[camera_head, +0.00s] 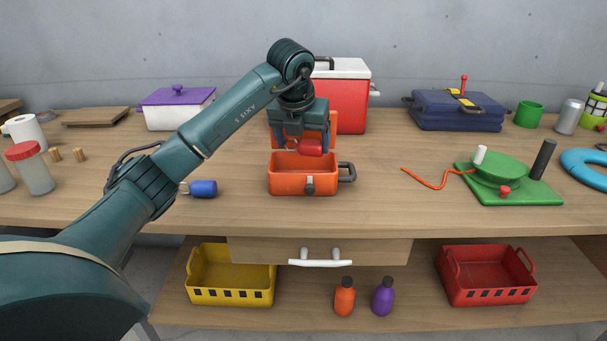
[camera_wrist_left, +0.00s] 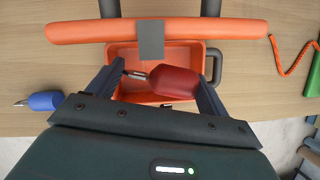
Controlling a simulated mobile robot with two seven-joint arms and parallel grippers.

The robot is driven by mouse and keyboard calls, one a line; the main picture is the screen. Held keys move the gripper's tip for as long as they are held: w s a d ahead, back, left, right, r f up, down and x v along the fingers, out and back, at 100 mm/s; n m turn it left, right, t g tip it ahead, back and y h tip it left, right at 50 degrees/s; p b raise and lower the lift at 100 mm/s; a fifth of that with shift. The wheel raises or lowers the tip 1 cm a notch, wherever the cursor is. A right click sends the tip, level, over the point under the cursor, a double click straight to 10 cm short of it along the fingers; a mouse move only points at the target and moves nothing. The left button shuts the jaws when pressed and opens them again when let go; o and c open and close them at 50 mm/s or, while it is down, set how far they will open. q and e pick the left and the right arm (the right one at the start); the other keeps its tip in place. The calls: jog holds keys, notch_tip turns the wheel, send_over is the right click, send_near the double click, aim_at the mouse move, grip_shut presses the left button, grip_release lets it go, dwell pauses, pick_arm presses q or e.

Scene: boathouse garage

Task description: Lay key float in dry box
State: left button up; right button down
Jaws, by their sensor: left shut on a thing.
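My left gripper (camera_head: 301,146) points down over the orange dry box (camera_head: 303,187) and is shut on a red key float (camera_head: 312,146). In the left wrist view the red key float (camera_wrist_left: 172,82) lies crosswise between the two fingers, its metal end toward the left. The float is above the box's open top; whether it touches the box inside cannot be told. The dry box's lid (camera_wrist_left: 90,31) stands open at the back, with a grey latch (camera_wrist_left: 151,40). My right gripper is not in view.
A blue float (camera_head: 204,188) lies on the bench left of the box. A red cooler (camera_head: 350,95) stands behind it. A green reel (camera_head: 497,170) with orange cord is at the right. Yellow (camera_head: 230,285) and red (camera_head: 488,275) baskets sit on the lower shelf.

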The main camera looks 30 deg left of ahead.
aim_at(301, 145)
pick_arm(q)
notch_tip(301, 145, down, 3)
jog(key=shift+f, duration=0.1)
jog(key=shift+f+b, duration=0.45)
jog(key=shift+f, duration=1.4)
jog(key=shift+f, duration=0.15)
jog(key=o, duration=0.7)
